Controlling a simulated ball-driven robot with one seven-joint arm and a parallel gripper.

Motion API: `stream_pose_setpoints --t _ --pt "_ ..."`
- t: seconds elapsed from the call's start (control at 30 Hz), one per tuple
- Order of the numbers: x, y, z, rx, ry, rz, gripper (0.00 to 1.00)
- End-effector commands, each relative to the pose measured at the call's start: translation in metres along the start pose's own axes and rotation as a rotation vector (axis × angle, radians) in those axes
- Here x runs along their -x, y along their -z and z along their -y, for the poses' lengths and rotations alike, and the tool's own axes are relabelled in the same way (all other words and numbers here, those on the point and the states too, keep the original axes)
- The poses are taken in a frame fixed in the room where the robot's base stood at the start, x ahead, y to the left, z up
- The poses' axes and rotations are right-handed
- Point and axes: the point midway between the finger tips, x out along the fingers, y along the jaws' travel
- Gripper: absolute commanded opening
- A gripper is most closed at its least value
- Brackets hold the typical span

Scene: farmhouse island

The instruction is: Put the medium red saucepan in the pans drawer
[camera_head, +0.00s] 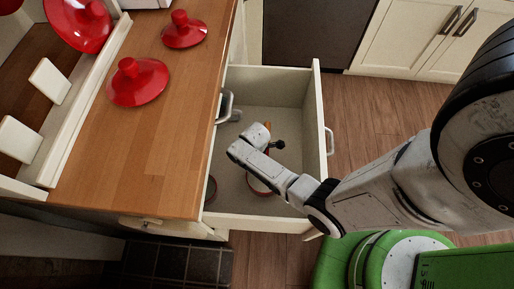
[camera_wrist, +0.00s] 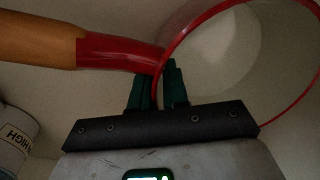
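The red saucepan (camera_head: 257,187) is inside the open pans drawer (camera_head: 268,218), mostly hidden under my arm in the head view. In the wrist view its red rim (camera_wrist: 296,114), pale inside and red handle (camera_wrist: 118,51) with an orange-brown grip show close up. My gripper (camera_wrist: 158,78) has its dark green fingers close together, one on each side of the pan's wall by the handle, with the rim between them. In the head view my arm hides the fingertips. Whether the pan rests on the drawer floor is not clear.
Another red-rimmed item (camera_head: 210,189) shows at the drawer's left edge, partly hidden by the wooden counter (camera_head: 150,160). A grey-white labelled object (camera_wrist: 18,137) is near the gripper. Two red lids (camera_head: 138,82) (camera_head: 184,30) lie on the counter. Drawer walls surround my gripper.

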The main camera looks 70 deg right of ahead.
Motion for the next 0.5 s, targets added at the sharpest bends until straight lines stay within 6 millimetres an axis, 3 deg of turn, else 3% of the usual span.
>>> stream_pose_setpoints --t 0.23,0.5 --pt "0.0003 0.0 0.0001 0.0 0.0 0.0 0.38" --pt "0.0033 0.0 0.0002 0.0 0.0 0.0 0.38"
